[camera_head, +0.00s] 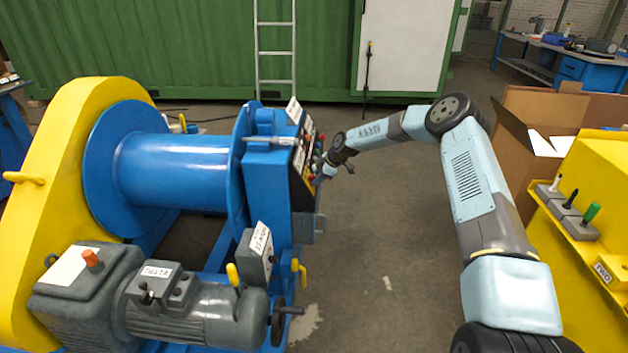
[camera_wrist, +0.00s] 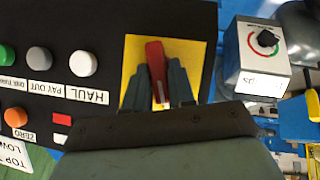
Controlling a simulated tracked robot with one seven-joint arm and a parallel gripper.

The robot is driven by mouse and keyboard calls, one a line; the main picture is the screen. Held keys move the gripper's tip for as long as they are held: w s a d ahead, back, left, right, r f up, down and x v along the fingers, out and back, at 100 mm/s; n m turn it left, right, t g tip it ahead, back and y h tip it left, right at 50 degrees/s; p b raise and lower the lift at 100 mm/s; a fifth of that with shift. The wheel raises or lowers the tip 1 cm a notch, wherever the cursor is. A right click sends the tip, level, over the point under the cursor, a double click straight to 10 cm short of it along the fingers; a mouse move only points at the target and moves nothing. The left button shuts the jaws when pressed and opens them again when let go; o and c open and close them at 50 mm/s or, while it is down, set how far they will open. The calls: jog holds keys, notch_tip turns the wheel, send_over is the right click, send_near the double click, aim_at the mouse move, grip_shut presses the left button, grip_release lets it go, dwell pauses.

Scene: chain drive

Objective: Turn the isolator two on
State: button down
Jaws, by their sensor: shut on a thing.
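A red switch handle (camera_wrist: 154,52) sits on a yellow square plate (camera_wrist: 194,50) at the right end of the black control panel (camera_wrist: 80,22) in the wrist view. I cannot read a number for this isolator. My gripper (camera_wrist: 157,75) has one finger on each side of the red handle and is shut on it. The handle points nearly straight up in the wrist view, slightly tilted. In the head view my gripper (camera_head: 328,166) is at the panel's right side on the blue winch frame (camera_head: 262,190), and the handle cannot be made out there.
Next to the handle are white, grey and green buttons (camera_wrist: 84,63) labelled HAUL and PAY OUT. A grey box (camera_wrist: 262,62) with a black rotary knob is close to the right. The blue drum (camera_head: 175,170) is left of the panel; open floor (camera_head: 385,240) lies right.

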jog(key=m+g, duration=0.1)
jog(key=m, duration=0.1)
jog(key=w+m+g, duration=0.1)
jog(key=m+g, duration=0.1)
jog(key=shift+d+r, duration=0.1)
jog(key=shift+d, duration=0.05)
jog(key=m+g, duration=0.2)
jog(key=shift+w+d+m+y, duration=0.1)
jog(key=shift+w+m+y, duration=0.1)
jog(key=shift+m+y, duration=0.15)
jog(key=shift+m+g+y, duration=0.25)
jog(key=shift+m+g, duration=0.45)
jog(key=shift+m, duration=0.25)
jog(key=shift+d, duration=0.1)
jog(key=c, duration=1.2)
grip_release()
jog(key=shift+f, duration=0.2)
jog(key=shift+o, duration=0.8)
